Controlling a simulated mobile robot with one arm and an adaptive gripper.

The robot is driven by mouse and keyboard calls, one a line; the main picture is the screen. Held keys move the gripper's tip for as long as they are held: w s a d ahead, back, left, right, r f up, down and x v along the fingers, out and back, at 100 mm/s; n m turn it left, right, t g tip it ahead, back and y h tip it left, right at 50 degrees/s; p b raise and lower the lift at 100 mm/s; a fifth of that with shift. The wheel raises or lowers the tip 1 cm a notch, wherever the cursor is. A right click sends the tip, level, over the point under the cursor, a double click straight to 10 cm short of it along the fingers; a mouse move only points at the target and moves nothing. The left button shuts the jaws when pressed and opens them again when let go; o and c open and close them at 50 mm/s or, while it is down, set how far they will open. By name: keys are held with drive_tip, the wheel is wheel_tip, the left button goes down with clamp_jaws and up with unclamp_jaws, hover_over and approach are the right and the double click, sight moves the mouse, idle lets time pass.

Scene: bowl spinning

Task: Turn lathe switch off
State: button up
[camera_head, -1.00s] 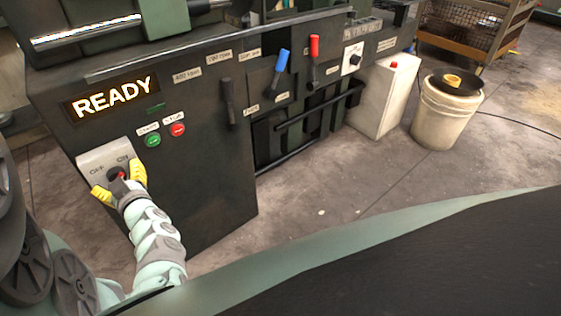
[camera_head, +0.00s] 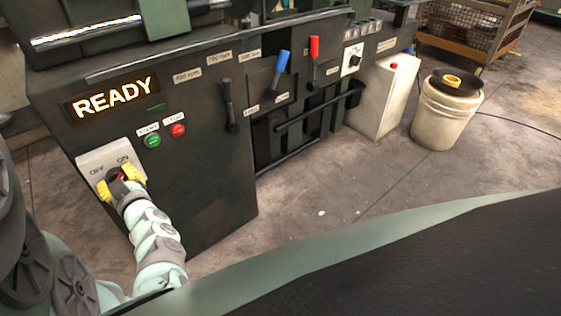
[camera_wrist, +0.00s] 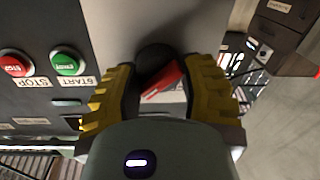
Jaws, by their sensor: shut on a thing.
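The lathe switch (camera_wrist: 163,78) is a dark round knob with a red pointer, on a light grey plate (camera_head: 97,158) marked OFF at left and ON at right. My gripper (camera_head: 120,184) is at the plate, its yellow fingers on either side of the knob. In the wrist view my gripper (camera_wrist: 160,95) is shut on the knob, with the red pointer showing between the fingers. In the head view the fingers hide most of the knob, so I cannot tell exactly where the pointer points. The lathe display (camera_head: 112,99) reads READY.
A green START button (camera_head: 152,141) and a red STOP button (camera_head: 178,130) sit just right of the switch plate. Black, blue and red levers (camera_head: 283,62) stand further right. A cream bucket (camera_head: 446,115) and a white box (camera_head: 385,95) stand on the floor at right.

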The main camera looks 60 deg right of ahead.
drive_tip(key=shift+n, duration=0.3)
drive_tip(key=n+b, duration=0.1)
drive_tip(key=n, duration=0.1)
drive_tip(key=n+b, duration=0.1)
drive_tip(key=b, duration=0.1)
drive_tip(key=shift+a+f+n, duration=0.15)
drive_tip(key=shift+f+n, duration=0.05)
drive_tip(key=shift+n, duration=0.2)
drive_tip(key=n+b, duration=0.2)
drive_tip(key=n, duration=0.2)
drive_tip(key=shift+g+b, duration=0.3)
drive_tip(key=shift+b, duration=0.1)
drive_tip(key=shift+r+n+b, duration=0.1)
drive_tip(key=shift+n+b, duration=0.25)
drive_tip(key=shift+n, duration=0.45)
drive_tip(key=o, duration=1.2)
